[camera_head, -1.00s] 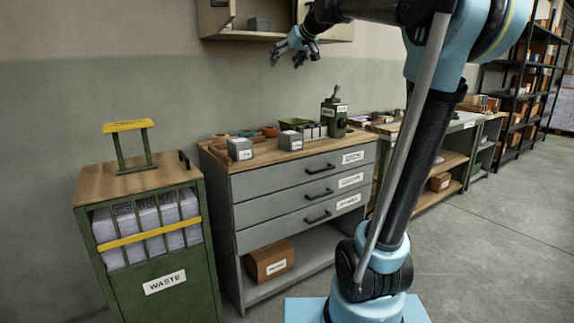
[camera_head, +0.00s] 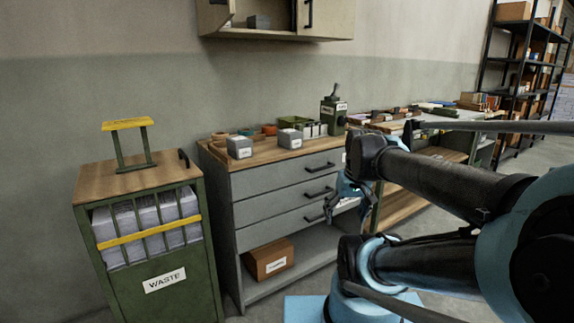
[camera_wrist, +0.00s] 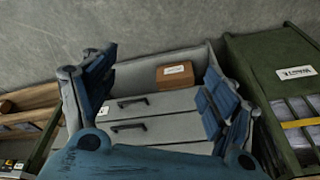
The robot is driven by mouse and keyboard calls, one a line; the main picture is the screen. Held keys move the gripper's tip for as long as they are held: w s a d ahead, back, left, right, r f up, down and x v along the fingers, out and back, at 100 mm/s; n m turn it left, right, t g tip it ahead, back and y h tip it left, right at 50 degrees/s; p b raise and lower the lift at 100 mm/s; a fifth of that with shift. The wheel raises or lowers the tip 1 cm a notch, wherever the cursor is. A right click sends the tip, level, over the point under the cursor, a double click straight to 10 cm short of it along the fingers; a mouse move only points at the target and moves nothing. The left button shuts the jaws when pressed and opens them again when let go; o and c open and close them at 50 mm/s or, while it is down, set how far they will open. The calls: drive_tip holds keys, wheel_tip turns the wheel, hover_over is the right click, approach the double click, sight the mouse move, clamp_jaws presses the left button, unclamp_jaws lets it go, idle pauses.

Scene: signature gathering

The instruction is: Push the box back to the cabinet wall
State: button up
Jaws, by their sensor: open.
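The brown box (camera_head: 269,260) with a white label lies on the open bottom shelf of the grey drawer cabinet (camera_head: 262,212), near its left side. In the wrist view, which is turned upside down, the box (camera_wrist: 174,76) shows beyond the drawer fronts, between my spread fingers. My gripper (camera_head: 346,207) is open and empty, in front of the cabinet's right end at drawer height. Its blue fingers (camera_wrist: 160,82) also show in the wrist view. It is apart from the box. The gap between the box and the shelf's back wall is hidden.
A green waste bin (camera_head: 190,283) stands close to the cabinet's left. Small grey boxes (camera_head: 239,148) and a green device (camera_head: 334,115) stand on the cabinet top. A wall cabinet (camera_head: 280,33) hangs above. A workbench adjoins at right. The shelf front looks clear.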

drive_tip(key=s+d+f, duration=0.1)
drive_tip(key=s+f, duration=0.3)
drive_tip(key=f, duration=0.1)
drive_tip(key=shift+s+d+m+g+h, duration=0.2)
drive_tip(key=shift+d+m+g+h, duration=0.1)
drive_tip(key=shift+m+g, duration=0.1)
